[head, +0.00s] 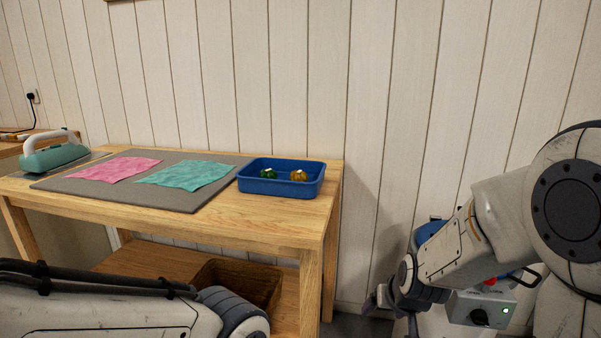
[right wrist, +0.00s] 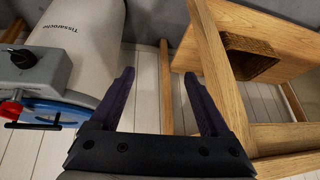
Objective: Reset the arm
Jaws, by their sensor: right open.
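My right arm reaches in from the right in the head view, and its gripper (head: 383,299) hangs low beside the right end of the wooden table (head: 270,226). In the right wrist view the right gripper (right wrist: 160,95) is open, with its two dark fingers apart and nothing between them. Below it are floor boards and part of the table's frame. My left arm crosses the lower left of the head view, in front of the table. Its gripper does not show.
On the table lie a grey mat (head: 206,163) with a pink cloth (head: 114,169) and a teal cloth (head: 186,175), and a blue tray (head: 281,188) holding a green and an orange item. A teal iron (head: 55,157) stands left. A basket (head: 238,283) sits on the lower shelf.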

